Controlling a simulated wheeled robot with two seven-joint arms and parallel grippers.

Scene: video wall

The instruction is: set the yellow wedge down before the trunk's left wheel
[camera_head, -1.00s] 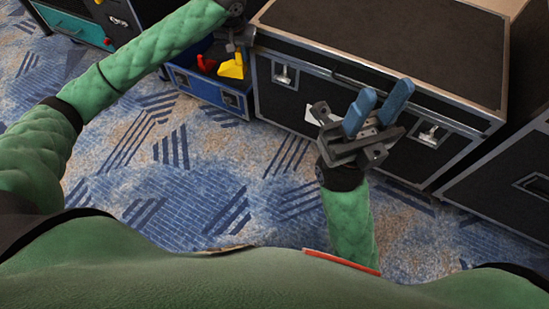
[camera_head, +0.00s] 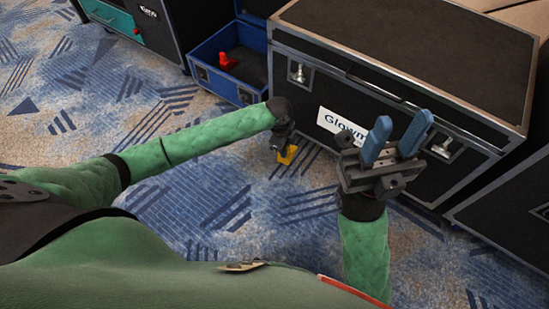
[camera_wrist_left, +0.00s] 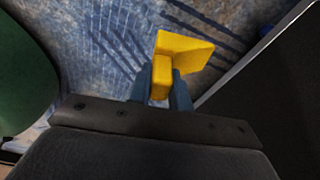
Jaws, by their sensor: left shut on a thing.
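The yellow wedge (camera_head: 287,154) is held by my left gripper (camera_head: 284,147), low over the carpet just in front of the black trunk (camera_head: 410,62). In the left wrist view the wedge (camera_wrist_left: 183,52) sits between the two blue fingers of my left gripper (camera_wrist_left: 161,88), which are shut on it. I cannot tell whether the wedge touches the floor. The trunk's left wheel is not visible. My right gripper (camera_head: 396,140) is open and empty, its blue fingers pointing up in front of the trunk's label.
A blue open box (camera_head: 224,84) with a red object (camera_head: 227,61) inside stands left of the trunk. A dark cabinet with a teal drawer (camera_head: 112,16) is further left. Another black case (camera_head: 510,205) stands at the right. The patterned carpet (camera_head: 90,120) is clear at the left.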

